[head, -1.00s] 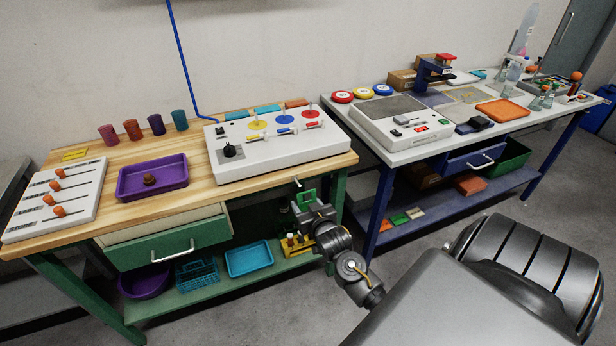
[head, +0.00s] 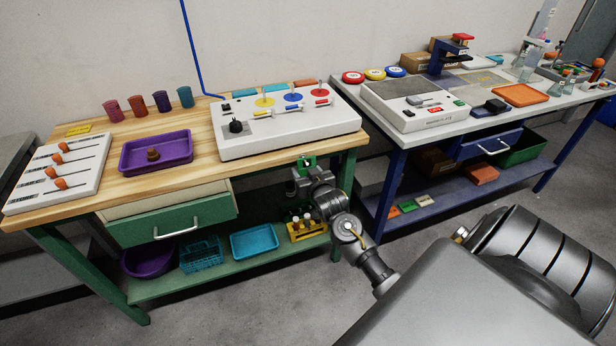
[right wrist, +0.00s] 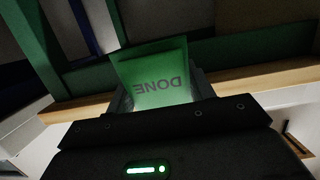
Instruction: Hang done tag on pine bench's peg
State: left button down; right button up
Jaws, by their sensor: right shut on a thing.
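The green done tag (head: 310,162) is held in my right gripper (head: 302,174), which is shut on it at the front edge of the pine bench (head: 110,188). In the right wrist view the tag (right wrist: 152,60) stands out from between the fingers, its word DONE upside down. The bench's peg (head: 304,160) shows as a small dark bit at the front edge, overlapping the tag. I cannot tell whether the tag is around the peg or just in front of it. My left gripper is out of view.
A white panel (head: 235,148) with knobs stands on the bench above the tag. A green drawer (head: 180,218) is to the left. Below, a shelf holds a yellow rack (head: 308,232) and a blue tray (head: 254,242). A blue-legged table (head: 390,190) stands to the right.

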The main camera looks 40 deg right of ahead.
jog(key=shift+w+d+f, duration=0.2)
jog(key=shift+w+f, duration=0.2)
jog(key=shift+w, duration=0.2)
jog(key=shift+f, duration=0.1)
jog(key=o, duration=1.1)
jog(key=v, duration=1)
jog(key=shift+s+a, duration=0.15)
jog(key=shift+s, duration=0.2)
